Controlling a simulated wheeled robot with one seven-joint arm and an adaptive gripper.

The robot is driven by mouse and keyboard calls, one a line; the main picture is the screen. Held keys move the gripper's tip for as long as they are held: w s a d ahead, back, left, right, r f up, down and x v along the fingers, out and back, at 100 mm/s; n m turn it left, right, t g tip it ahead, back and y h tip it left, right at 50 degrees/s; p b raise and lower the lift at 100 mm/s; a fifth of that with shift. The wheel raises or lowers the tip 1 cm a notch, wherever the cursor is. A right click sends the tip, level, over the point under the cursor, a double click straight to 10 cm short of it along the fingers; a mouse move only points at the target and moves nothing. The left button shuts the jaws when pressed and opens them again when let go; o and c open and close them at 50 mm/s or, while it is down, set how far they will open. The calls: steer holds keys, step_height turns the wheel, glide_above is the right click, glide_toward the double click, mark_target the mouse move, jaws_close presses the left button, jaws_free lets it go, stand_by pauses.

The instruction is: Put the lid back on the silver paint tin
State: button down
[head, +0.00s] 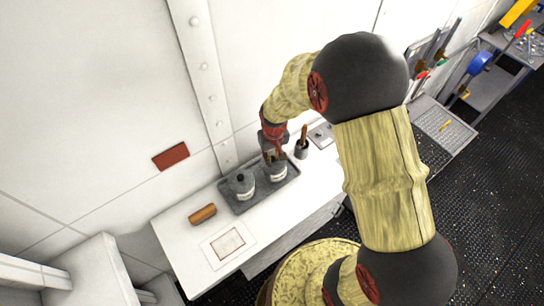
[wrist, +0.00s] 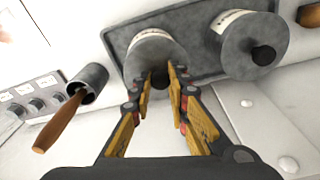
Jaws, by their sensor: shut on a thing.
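Two grey tins with white labels stand in a dark grey tray (head: 262,193). The right tin (head: 278,173) is under my gripper (head: 274,156); the left tin (head: 241,187) carries a lid with a black knob. In the wrist view, my gripper (wrist: 161,80) is shut on the black knob of a grey round lid (wrist: 150,60), which lines up over one tin. The fingers cover part of the knob. I cannot tell whether this lid rests on the tin or is slightly above it. The other lidded tin (wrist: 243,45) is beside it, apart from my fingers.
A dark cup (head: 301,152) with a wooden-handled tool stands right of the tray, close to my gripper. A switch panel (head: 321,134) lies beyond it. A brown cylinder (head: 202,214) and a framed sheet (head: 228,245) lie on the white bench at left. The wall is close behind.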

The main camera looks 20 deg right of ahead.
steer(key=shift+d+r, duration=0.45)
steer(key=shift+d, duration=0.15)
stand_by(0.3)
steer(key=shift+a+f, duration=0.2)
steer(key=shift+a, duration=0.2)
stand_by(0.7)
steer(key=shift+f, duration=0.2)
stand_by(1.0)
steer(key=c, duration=1.6)
jaws_free()
steer(key=shift+o, duration=0.5)
steer(key=o, duration=0.4)
steer(key=shift+c, duration=0.2)
steer(key=shift+r, duration=0.1)
